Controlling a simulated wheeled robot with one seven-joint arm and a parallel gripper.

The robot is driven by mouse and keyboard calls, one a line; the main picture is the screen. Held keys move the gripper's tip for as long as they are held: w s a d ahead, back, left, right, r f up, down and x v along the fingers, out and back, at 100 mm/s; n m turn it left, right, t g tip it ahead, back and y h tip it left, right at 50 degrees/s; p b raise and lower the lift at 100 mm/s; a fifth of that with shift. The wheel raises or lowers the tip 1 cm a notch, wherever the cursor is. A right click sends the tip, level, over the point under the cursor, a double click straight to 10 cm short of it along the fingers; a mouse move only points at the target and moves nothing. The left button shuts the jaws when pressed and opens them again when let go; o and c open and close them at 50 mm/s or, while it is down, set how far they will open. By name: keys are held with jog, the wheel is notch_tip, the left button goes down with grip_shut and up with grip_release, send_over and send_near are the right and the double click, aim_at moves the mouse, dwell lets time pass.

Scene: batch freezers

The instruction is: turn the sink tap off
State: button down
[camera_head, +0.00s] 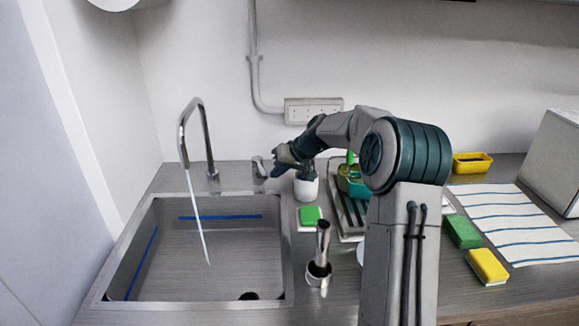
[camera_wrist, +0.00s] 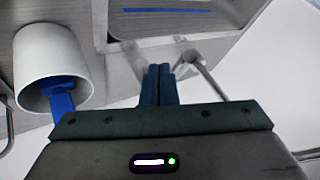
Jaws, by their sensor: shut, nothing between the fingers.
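The curved metal tap (camera_head: 197,125) stands at the back edge of the steel sink (camera_head: 290,255). A thin stream of water (camera_head: 197,218) runs from its spout into the basin. A small metal handle fitting (camera_head: 259,167) stands on the counter to the right of the spout. My gripper (camera_head: 277,160) is just right of this fitting, at about its height. In the wrist view, the fingers of my gripper (camera_wrist: 159,72) are shut and empty. A thin metal lever (camera_wrist: 206,77) lies just right of them; I cannot tell whether they touch.
A white cup (camera_head: 306,189) stands close under my gripper; it also shows in the wrist view (camera_wrist: 33,50). A green sponge (camera_head: 310,215), a metal cylinder (camera_head: 320,248) and a dish rack (camera_head: 350,212) stand right of the sink. A wall socket (camera_head: 314,108) is behind.

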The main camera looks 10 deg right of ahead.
aim_at(264, 175)
jog(key=shift+a, duration=0.35)
jog(key=shift+s+a+m+t+h+b, duration=0.15)
jog(key=shift+a+m+b, duration=0.15)
jog(key=shift+a+b, duration=0.5)
jog(key=shift+s+a+m+t+h+b, duration=0.15)
jog(key=shift+a+m+b, duration=0.15)
jog(key=shift+a+b, duration=0.5)
jog(key=shift+w+a, duration=0.1)
jog(key=shift+a, duration=0.05)
